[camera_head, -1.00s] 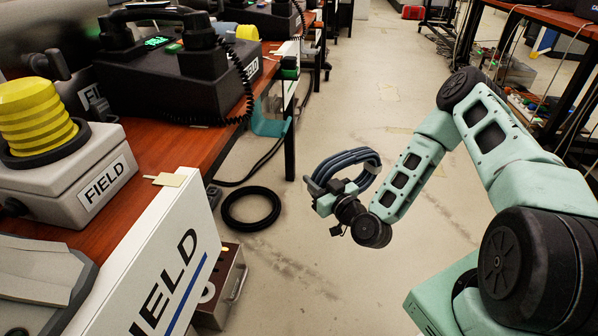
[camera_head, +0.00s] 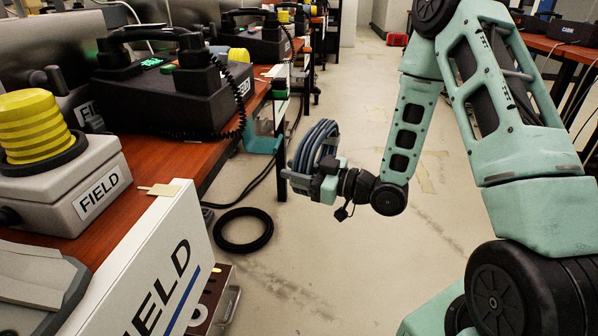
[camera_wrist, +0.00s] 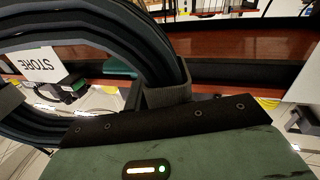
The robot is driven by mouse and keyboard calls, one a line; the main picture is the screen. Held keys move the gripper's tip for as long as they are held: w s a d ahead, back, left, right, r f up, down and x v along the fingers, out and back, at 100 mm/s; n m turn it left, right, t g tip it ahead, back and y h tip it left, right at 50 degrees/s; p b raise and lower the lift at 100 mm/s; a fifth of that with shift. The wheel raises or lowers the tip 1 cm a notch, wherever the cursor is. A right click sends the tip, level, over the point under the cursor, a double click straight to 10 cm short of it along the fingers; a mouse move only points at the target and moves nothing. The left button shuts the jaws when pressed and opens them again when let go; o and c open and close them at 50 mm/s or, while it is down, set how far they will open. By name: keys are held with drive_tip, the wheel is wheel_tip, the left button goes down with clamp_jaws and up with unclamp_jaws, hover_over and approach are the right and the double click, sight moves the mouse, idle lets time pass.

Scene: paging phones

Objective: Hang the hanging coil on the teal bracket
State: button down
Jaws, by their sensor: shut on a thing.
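The hanging coil (camera_head: 311,150) is a bundle of dark blue-grey cable loops. My gripper (camera_head: 300,180) is shut on its lower part and holds it upright in the air over the aisle. In the wrist view the coil (camera_wrist: 150,45) arches across the upper left, with a dark band around it near the gripper. The teal bracket (camera_head: 262,142) is at the edge of the left bench, left of the coil, with a visible gap between them in the head view. A teal patch in the wrist view, partly behind the coil, may be the bracket.
A black cable ring (camera_head: 243,230) lies on the floor below. Black phones (camera_head: 180,90) and a yellow-topped grey box (camera_head: 60,165) stand on the left bench (camera_head: 165,172). A white FIELD panel (camera_head: 150,270) is at the near left.

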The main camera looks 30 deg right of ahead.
sight(308, 193)
drive_tip(key=w+a+f+b, duration=0.1)
drive_tip(key=w+a+f, duration=0.1)
drive_tip(key=w+a, duration=0.6)
drive_tip(key=a, duration=0.3)
idle(1.6)
drive_tip(key=shift+a, duration=0.2)
idle(0.4)
drive_tip(key=c, duration=1.1)
unclamp_jaws()
drive_tip(key=shift+c, duration=0.2)
drive_tip(key=shift+d, duration=0.1)
drive_tip(key=p+v, duration=0.3)
drive_tip(key=v, duration=1.4)
drive_tip(key=shift+s, duration=0.25)
